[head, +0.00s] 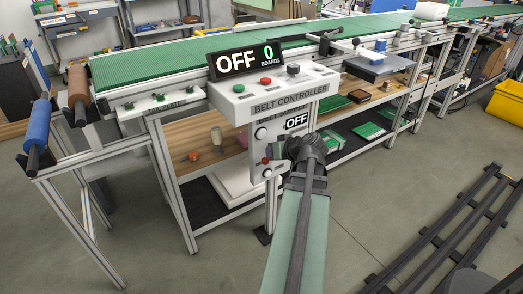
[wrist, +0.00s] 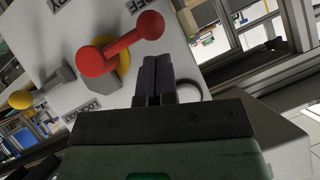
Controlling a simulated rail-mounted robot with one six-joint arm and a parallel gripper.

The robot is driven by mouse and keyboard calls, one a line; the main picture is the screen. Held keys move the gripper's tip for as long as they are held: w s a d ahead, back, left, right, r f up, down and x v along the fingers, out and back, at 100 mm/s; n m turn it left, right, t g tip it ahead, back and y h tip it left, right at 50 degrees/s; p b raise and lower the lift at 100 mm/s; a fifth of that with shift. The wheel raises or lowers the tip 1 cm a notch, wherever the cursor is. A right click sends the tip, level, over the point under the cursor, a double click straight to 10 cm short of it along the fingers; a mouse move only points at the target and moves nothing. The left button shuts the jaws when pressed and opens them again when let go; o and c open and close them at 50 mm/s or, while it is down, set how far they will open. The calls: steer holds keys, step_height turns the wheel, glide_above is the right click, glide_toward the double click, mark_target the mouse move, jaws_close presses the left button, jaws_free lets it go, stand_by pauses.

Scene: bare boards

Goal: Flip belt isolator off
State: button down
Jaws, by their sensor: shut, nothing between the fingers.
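The belt controller (head: 262,105) is a white box with a black display reading OFF and 0 boards. Below it, a white panel carries a smaller OFF sign (head: 297,121). In the wrist view, the red isolator handle (wrist: 120,46) is a bar with rounded ends on a yellow disc (wrist: 124,62), slanting up to the right. A label partly reading OFF lies above it. My gripper (wrist: 155,60) is shut and empty, its dark fingertips just below and right of the handle; I cannot tell whether they touch it. In the head view my gripper (head: 291,141) is in front of the panel and hides part of it.
The controller's top has red, green and black buttons. The green conveyor (head: 150,66) runs behind. Black rails (head: 450,240) lie on the floor at right. Floor at front left is clear.

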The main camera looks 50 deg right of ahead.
steer(key=shift+a+f+b, duration=0.35)
steer(key=shift+f+b, duration=0.25)
steer(key=shift+f, duration=0.15)
steer(key=shift+w+a, duration=0.1)
